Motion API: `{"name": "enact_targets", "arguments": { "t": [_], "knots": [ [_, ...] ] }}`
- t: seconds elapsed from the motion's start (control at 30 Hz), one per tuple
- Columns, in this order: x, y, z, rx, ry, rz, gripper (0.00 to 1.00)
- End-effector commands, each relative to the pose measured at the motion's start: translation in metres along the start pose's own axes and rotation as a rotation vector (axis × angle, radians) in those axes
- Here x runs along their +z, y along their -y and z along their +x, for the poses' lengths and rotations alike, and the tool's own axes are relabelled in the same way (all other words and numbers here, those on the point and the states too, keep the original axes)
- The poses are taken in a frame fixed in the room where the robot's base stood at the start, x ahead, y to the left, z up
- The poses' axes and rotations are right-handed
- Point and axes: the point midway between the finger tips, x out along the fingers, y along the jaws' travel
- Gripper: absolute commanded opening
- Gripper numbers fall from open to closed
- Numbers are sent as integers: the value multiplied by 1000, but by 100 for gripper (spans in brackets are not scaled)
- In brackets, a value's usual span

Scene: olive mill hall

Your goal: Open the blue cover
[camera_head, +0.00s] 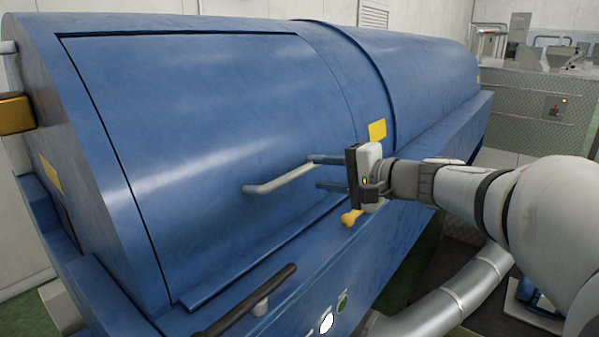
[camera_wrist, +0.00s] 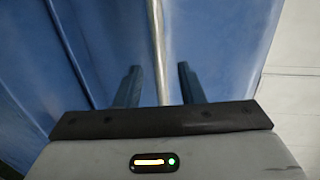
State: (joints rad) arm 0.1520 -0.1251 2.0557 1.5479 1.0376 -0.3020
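The blue cover (camera_head: 215,125) is a large curved panel in the blue machine housing. It lies flush and closed within its dark seam. A pale metal bar handle (camera_head: 272,182) stands out from its lower right part. My gripper (camera_head: 314,172) is at the right end of this handle, its two fingers pointing left towards the cover. In the wrist view the handle (camera_wrist: 157,45) runs lengthwise between the two spread fingertips of my gripper (camera_wrist: 160,74), with a gap visible on each side. How deep the bar sits between the fingers is hard to tell.
A dark bar (camera_head: 250,300) sticks out along the machine's lower front. A yellow knob (camera_head: 350,217) is just below my gripper. A silver pipe (camera_head: 445,303) runs low at the right. A mesh panel (camera_head: 535,115) stands behind right. Free room lies above the cover.

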Motion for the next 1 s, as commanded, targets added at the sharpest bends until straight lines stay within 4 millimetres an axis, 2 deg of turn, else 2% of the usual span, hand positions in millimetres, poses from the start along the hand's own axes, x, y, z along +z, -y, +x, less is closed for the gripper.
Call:
{"name": "enact_targets", "arguments": {
  "t": [0.2,0.4,0.77,1.0],
  "knots": [
    [0,1,35,3,1,2,35],
    [-1,0,59,4,-2,2,35],
    [-2,-1,66,3,-6,1,35],
    [-2,-1,66,4,-7,1,17]
  ]
}}
